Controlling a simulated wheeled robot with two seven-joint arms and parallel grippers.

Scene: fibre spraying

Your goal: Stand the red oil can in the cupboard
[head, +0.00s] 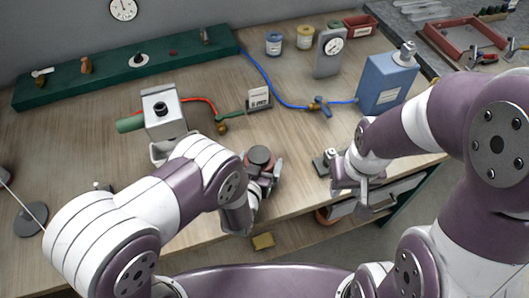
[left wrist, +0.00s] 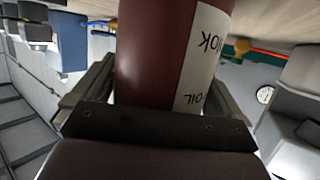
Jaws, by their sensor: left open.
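The red oil can shows in the left wrist view (left wrist: 160,50) as a dark red cylinder with a white label, its print upside down. It stands between the two fingers of my left gripper (left wrist: 155,95), which is open around it. In the head view a dark round top, which looks like the can's (head: 259,155), shows at the left gripper (head: 262,180) near the table's front edge. My right gripper (head: 364,192) is at the front edge further right; whether its fingers are apart is unclear. A grey compartment front (head: 400,190) shows below the tabletop; I cannot tell whether it is the cupboard.
A grey machine (head: 162,112) stands left of the can. A blue box (head: 386,82), a grey dial gauge (head: 329,52) and a blue hose (head: 280,98) are behind. A small dark block (head: 323,163) lies near the right gripper. The tabletop (head: 300,140) between the grippers is mostly clear.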

